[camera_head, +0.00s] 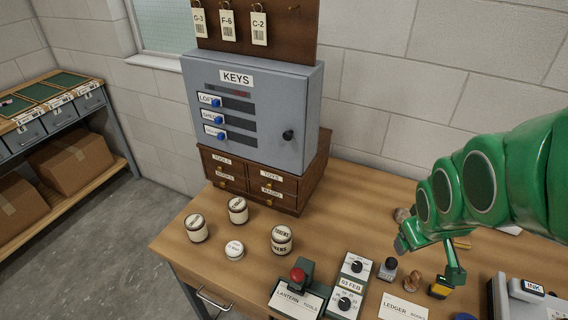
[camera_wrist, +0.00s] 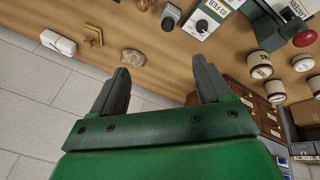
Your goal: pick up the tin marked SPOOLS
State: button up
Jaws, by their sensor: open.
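The right tin's label seems to end in "KENS"; the other labels are too small to read, so I cannot tell which is marked SPOOLS. In the wrist view tins show at the right edge, one of them a banded tin (camera_wrist: 262,68). My gripper (camera_head: 430,262) is over the desk's right part, well right of the tins. Its fingers (camera_wrist: 160,68) are apart with nothing between them.
A grey KEYS cabinet (camera_head: 255,110) stands on a drawer unit (camera_head: 250,182) behind the tins. A lantern-tools box with a red button (camera_head: 298,275) and a dial panel (camera_head: 350,285) stand between the tins and my gripper. A stone (camera_wrist: 133,57) lies near the fingers. The desk's front left is clear.

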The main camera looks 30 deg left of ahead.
jog(key=w+a+f+n+t+y, duration=0.1)
jog(key=w+a+n+y, duration=0.15)
jog(key=a, duration=0.45)
jog(key=w+a+f+n+t+y, duration=0.1)
jog(key=w+a+n+t, duration=0.2)
jog(key=a, duration=0.4)
jog(key=n+g+y, duration=0.1)
jog(key=n+y, duration=0.2)
jog(key=y, duration=0.4)
send_over(236, 205)
jog(key=s+d, duration=0.1)
jog(key=d, duration=0.9)
notch_tip(236, 205, down, 9)
jog(key=a+f+m, duration=0.1)
jog(key=f, duration=0.2)
jog(key=a+f+m, duration=0.2)
jog(key=f, duration=0.2)
jog(key=s+a+f+m+y, duration=0.1)
jog(key=a+f+m, duration=0.1)
jog(key=f, duration=0.1)
jog(key=shift+a+f, duration=0.15)
jog(key=shift+f, duration=0.2)
jog(key=shift+x, duration=3.9)
jog(key=shift+a+r, duration=0.1)
jog(key=shift+c, duration=0.2)
jog(key=c, duration=0.9)
jog(key=shift+s+r, duration=0.1)
jog(key=shift+c, duration=0.2)
